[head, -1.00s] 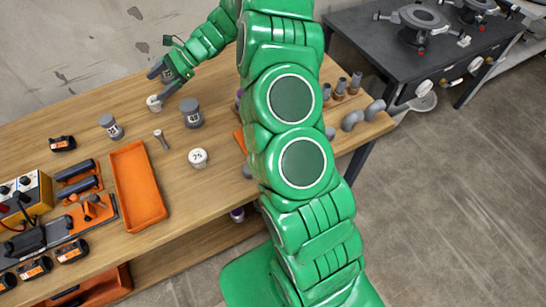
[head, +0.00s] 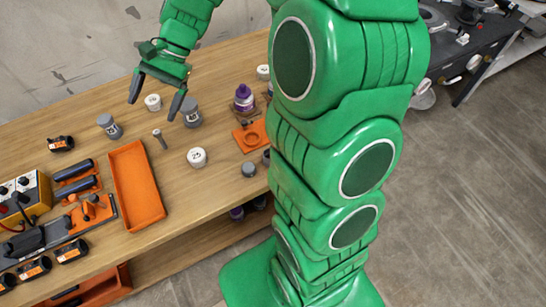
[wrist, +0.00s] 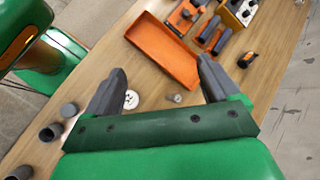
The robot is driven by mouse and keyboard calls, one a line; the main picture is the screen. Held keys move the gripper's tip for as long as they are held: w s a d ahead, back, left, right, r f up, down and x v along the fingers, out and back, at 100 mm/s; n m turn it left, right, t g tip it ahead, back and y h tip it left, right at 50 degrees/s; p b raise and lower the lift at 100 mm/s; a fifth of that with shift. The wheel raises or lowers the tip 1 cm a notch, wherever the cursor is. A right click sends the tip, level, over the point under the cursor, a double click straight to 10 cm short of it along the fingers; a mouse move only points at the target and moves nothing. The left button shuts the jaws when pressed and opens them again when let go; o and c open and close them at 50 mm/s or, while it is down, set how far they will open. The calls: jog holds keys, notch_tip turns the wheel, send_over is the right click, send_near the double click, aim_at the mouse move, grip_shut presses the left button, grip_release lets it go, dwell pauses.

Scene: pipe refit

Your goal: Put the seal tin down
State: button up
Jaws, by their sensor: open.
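A small white tin (head: 153,102), which I take to be the seal tin, stands upright on the wooden bench (head: 85,118) towards the wall. My gripper (head: 156,97) is open and empty. It is above the bench with its fingers pointing down, apart from the tin. A second white tin marked 25 (head: 197,157) stands nearer the front edge; a white round lid (wrist: 131,99) in the wrist view looks like it. A third white tin (head: 264,72) stands further right, partly by my arm. The wrist view also shows my open gripper (wrist: 160,66) with nothing between the fingers.
A small grey bolt-like piece (head: 160,138) and an orange tray (head: 138,187) are nearer the front. A purple bottle (head: 244,98) stands at right by an orange holder (head: 250,137). Bare wood lies between these.

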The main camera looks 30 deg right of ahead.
jog(key=s+d+r+n+h, duration=0.1)
jog(key=s+d+n+h, duration=0.1)
jog(key=s+d, duration=0.3)
jog(key=s+d+n+h, duration=0.3)
jog(key=s+d, duration=0.2)
jog(key=s, duration=0.8)
jog(key=s+d+r+n+t+h, duration=0.1)
jog(key=s+d+n+h, duration=0.1)
jog(key=s, duration=0.8)
jog(key=d+h, duration=0.1)
jog(key=d, duration=0.1)
jog(key=shift+d+r, duration=0.3)
jog(key=shift+d, duration=0.1)
jog(key=shift+w+a, duration=0.1)
jog(key=shift+w, duration=0.05)
